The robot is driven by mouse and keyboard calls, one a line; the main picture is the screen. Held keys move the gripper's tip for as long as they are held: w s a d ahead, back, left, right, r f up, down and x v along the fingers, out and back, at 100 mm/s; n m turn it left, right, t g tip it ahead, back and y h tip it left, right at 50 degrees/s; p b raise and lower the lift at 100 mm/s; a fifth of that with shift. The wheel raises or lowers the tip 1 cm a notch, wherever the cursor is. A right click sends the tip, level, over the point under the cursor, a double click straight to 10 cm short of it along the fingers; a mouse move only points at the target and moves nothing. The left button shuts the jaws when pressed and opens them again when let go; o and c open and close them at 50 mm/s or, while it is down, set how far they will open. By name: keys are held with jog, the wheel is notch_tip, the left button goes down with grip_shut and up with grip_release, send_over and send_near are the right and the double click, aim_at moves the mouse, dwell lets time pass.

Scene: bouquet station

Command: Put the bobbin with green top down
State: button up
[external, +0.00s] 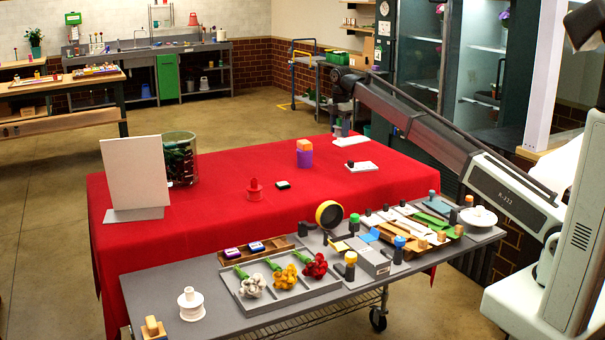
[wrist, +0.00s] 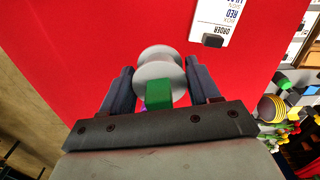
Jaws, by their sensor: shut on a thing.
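The bobbin with green top (wrist: 159,84) is between the two fingers of my gripper (wrist: 158,88) in the wrist view. It has pale round flanges and a green block facing the camera. The fingers are shut on it, one on each side, with the red cloth behind it. In the external view my gripper (external: 343,118) points down over the far right part of the red-covered table (external: 225,215). The bobbin is too small there to make out clearly. I cannot tell whether it touches the table.
A white order card (wrist: 222,20) with a black block (wrist: 212,40) lies near the bobbin. A purple cup with an orange top (external: 304,153), a red bobbin (external: 254,189) and a glass vase (external: 180,158) stand on the cloth. The grey bench (external: 150,290) in front is crowded.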

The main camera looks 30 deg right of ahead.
jog(key=s+a+n, duration=0.2)
jog(key=s+a, duration=0.7)
jog(key=a, duration=0.5)
jog(key=m, duration=0.3)
send_near(326, 181)
jog(key=shift+w+f, duration=0.15)
jog(key=shift+f, duration=3)
jog(key=shift+f, duration=0.1)
jog(key=o, duration=1.1)
jog(key=shift+c, duration=0.2)
notch_tip(326, 181, up, 12)
